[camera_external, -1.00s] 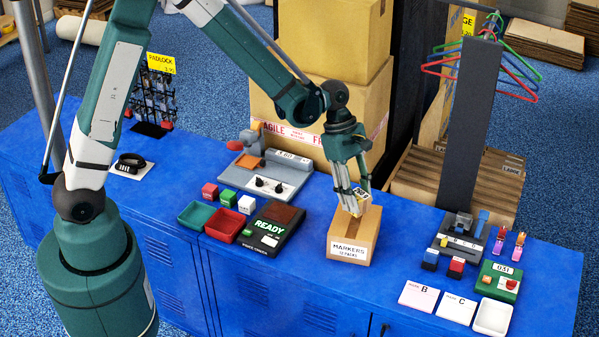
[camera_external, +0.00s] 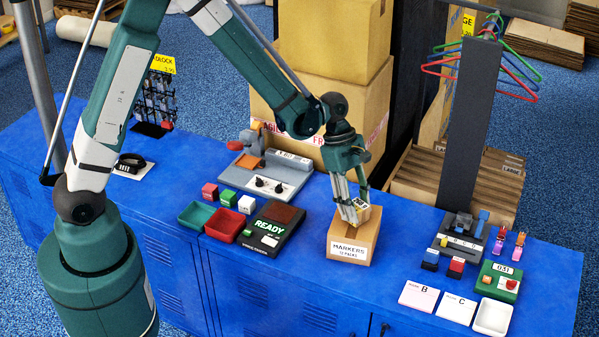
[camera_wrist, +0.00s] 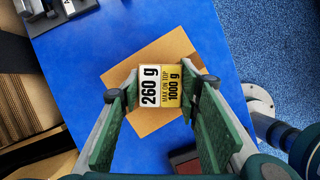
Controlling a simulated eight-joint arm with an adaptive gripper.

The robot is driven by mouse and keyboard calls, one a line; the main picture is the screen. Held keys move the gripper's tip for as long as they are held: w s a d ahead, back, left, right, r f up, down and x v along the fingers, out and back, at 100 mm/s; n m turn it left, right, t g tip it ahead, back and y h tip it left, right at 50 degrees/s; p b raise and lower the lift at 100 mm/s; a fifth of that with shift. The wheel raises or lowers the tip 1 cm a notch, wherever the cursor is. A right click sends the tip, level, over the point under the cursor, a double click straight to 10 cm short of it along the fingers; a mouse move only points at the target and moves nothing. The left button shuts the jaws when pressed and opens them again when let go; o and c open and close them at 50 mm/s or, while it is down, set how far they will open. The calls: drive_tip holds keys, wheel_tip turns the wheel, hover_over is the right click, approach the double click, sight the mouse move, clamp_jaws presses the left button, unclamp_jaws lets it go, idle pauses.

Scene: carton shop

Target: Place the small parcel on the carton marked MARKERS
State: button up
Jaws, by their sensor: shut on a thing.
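The carton marked MARKERS (camera_external: 350,250) is a small brown box on the blue bench, with a white label on its front. Its brown top (camera_wrist: 177,52) also shows in the wrist view. The small parcel (camera_wrist: 161,87) has a white and yellow label reading 260 g and MAX ON TOP 1000 g. My gripper (camera_external: 354,212) is over the carton, shut on the parcel (camera_external: 362,206), with one finger on each side of it. The parcel is at the carton's top; I cannot tell whether it touches it.
A black READY device (camera_external: 272,232), a red tray (camera_external: 228,223) and small cubes lie to the left. Tall stacked boxes (camera_external: 325,110) stand behind. Bare blue bench surrounds the carton.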

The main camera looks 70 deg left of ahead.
drive_tip(key=shift+f, duration=0.15)
drive_tip(key=o, duration=1)
drive_tip(key=shift+p+v, duration=0.75)
drive_tip(key=shift+v, duration=5.4)
drive_tip(key=shift+d, duration=0.1)
